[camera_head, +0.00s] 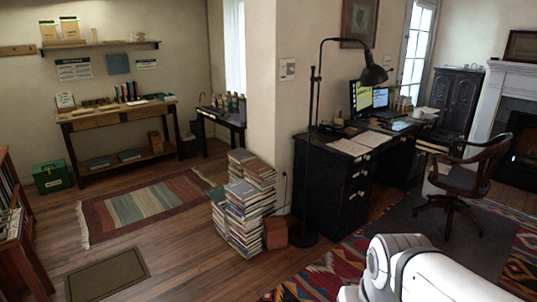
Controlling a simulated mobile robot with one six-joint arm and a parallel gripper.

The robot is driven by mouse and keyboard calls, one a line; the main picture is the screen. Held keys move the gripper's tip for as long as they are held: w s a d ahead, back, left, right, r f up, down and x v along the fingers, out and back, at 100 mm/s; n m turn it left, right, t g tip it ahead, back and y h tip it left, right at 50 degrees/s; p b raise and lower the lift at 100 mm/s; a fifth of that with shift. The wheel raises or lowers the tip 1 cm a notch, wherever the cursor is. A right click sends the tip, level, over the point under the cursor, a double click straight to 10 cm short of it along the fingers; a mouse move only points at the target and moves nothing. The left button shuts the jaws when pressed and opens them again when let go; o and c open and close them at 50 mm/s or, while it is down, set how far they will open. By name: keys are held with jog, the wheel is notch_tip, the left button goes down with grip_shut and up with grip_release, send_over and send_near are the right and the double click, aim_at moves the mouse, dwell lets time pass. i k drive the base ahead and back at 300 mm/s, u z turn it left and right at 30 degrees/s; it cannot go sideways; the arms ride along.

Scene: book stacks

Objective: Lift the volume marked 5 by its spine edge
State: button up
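No volume marked 5 can be made out; any numbers on the spines are too small to read. Several tall stacks of books (243,215) stand on the wood floor near the middle, beside the wall corner. Their spines and page edges show in pale, grey, green and brown tones. Other books stand upright on the long wooden table (95,119) at the back left and in the bookcase (14,235) at the left edge. A white rounded link of my arm shows at the bottom right. My gripper is not in view.
A black floor lamp (315,130) and dark desk (330,190) stand right of the stacks. A reddish-brown box (276,233) sits against them. A wooden chair (468,170) is at right. A striped rug (145,205) and open floor lie left.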

aim_at(217, 194)
jog(key=u, duration=0.4)
jog(key=i, duration=1.7)
jog(key=u, duration=0.85)
jog(key=i, duration=2.75)
